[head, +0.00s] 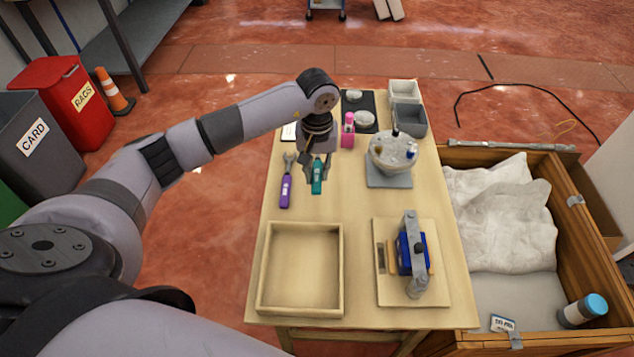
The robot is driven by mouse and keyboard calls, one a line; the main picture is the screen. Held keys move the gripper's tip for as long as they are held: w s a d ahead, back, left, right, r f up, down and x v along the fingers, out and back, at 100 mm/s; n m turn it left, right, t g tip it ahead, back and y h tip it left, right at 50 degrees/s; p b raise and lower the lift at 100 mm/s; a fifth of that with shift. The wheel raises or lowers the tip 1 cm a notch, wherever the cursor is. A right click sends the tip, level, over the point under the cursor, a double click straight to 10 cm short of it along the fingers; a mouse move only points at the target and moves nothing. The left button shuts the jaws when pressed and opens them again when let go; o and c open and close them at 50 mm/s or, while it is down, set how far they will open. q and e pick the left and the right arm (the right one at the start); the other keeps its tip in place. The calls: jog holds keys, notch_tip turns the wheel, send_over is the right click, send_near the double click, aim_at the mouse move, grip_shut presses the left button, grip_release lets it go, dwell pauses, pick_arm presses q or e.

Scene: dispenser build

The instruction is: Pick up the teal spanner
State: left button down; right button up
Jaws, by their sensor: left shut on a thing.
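The teal spanner (317,178) is upper middle-left on the wooden table (360,210), with its teal handle toward me. My left gripper (317,169) points down over it and is shut on it. The gripper hides the spanner's far end. I cannot tell whether the spanner touches the table or is just above it. A purple spanner (285,192) lies just left of it, apart from it. My right gripper is not in view.
An empty wooden tray (262,268) sits front left on the table. A clamp fixture with a blue block (405,252) stands front right. A bowl (390,168), a pink bottle (348,137) and grey bins (409,118) stand behind. A wooden crate (540,150) is right of the table.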

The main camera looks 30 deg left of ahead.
pick_arm(q)
notch_tip(320, 180, up, 14)
jog(key=b, duration=0.1)
jog(key=c, duration=2.1)
grip_release()
grip_shut()
